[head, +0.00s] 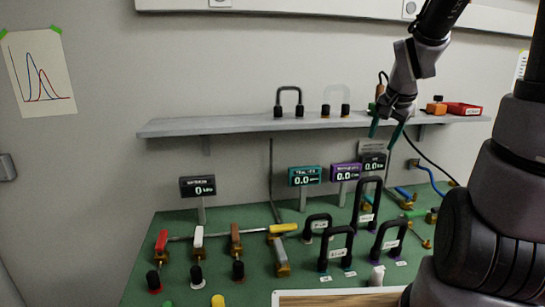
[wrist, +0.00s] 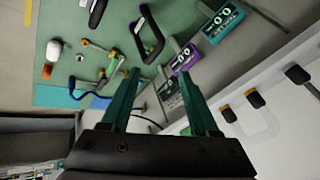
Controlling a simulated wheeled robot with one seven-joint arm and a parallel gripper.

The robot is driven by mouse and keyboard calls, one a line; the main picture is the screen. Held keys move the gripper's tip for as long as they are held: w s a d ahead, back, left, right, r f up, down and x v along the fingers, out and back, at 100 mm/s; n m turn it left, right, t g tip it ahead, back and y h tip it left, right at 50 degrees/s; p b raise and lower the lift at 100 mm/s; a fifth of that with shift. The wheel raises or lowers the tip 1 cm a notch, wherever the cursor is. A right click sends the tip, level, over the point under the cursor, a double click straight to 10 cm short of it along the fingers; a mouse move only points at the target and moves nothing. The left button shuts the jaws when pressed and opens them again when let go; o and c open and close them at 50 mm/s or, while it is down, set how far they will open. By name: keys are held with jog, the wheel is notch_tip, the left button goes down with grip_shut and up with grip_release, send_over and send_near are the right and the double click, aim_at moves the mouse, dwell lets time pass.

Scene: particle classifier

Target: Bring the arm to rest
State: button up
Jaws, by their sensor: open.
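My gripper (head: 384,136) hangs from my raised arm in the head view, in front of the right part of the grey shelf, fingers pointing down. Its two green fingers are apart with nothing between them. In the wrist view my gripper (wrist: 160,76) also shows open and empty, its fingers spread over the bench scene. My arm comes down from the top right of the head view. I cannot tell the exact gap between the fingers and the shelf edge.
The shelf (head: 230,123) carries a black handle (head: 289,100) and a red tray (head: 464,109). Below, the green bench (head: 215,270) holds several black arches, a teal display (head: 305,176), a purple display (head: 345,172) and coloured valve levers. A cable hangs right of my gripper.

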jog(key=s+a+r+n+y, duration=0.1)
jog(key=s+a+r+n, duration=0.1)
jog(key=s+r, duration=0.3)
jog(key=s+a+r+n+t+y, duration=0.1)
jog(key=s+a+r+n, duration=0.2)
jog(key=s+r, duration=0.3)
jog(key=s, duration=0.4)
jog(key=shift+s+r+n+y, duration=0.2)
jog(key=shift+s+n+y, duration=0.05)
jog(key=shift+n+y, duration=0.05)
dwell(0.4)
